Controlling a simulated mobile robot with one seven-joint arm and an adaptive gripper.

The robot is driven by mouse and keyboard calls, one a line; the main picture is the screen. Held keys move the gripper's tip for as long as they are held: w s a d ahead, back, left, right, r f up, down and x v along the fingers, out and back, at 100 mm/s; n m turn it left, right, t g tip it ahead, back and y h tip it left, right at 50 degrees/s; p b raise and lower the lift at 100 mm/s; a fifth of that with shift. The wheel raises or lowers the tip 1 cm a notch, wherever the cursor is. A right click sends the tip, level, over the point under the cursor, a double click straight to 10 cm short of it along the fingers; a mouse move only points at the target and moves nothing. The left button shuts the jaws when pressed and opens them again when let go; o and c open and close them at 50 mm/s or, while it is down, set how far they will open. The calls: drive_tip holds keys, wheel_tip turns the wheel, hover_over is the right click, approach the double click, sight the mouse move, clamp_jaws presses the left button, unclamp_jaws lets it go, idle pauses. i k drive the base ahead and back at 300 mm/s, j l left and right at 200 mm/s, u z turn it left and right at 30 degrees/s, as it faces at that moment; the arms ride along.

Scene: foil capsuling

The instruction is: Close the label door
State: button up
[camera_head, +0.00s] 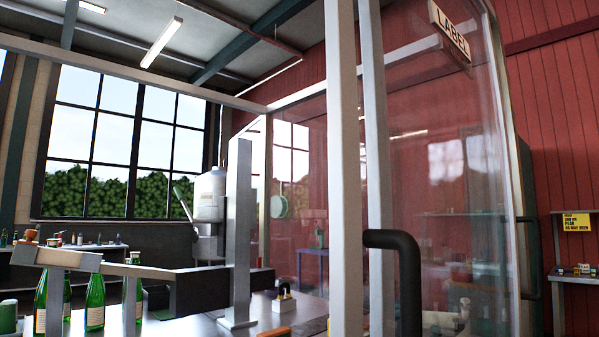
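The label door is a clear glass panel (440,190) with a "LABEL" sign (450,37) near its top right. A pale upright post (376,150) runs along its left side, with a second pale post (344,150) close to the left of it. The door seems to stand at an angle to the enclosure; how far it is open is hard to tell. A thick black bar handle (408,280) stands in front, low by the posts. Another dark handle (529,260) shows at the right edge of the glass. My gripper is not in view.
Left, a machine table (190,327) carries green bottles (96,303), a sloping rail (120,267) and a metal column (238,230). A shelf (578,276) with a yellow sign (577,222) stands at the red wall, right. Free floor is not visible.

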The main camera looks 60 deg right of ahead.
sight(346, 237)
drive_tip(key=k+l+u, duration=0.15)
drive_tip(key=u, duration=0.3)
drive_tip(key=k+u, duration=0.15)
drive_tip(key=u, duration=0.35)
drive_tip(key=k+l+u, duration=0.25)
drive_tip(key=k, duration=0.15)
drive_tip(key=k+u, duration=0.3)
drive_tip(key=k+z, duration=0.15)
drive_tip(key=z, duration=0.3)
drive_tip(key=k+l+z, duration=0.1)
drive_tip(key=z, duration=0.4)
drive_tip(key=k+l+z, duration=0.15)
drive_tip(key=z, duration=0.3)
drive_tip(key=k+l+z, duration=0.15)
drive_tip(key=z, duration=1.05)
drive_tip(key=l, duration=0.4)
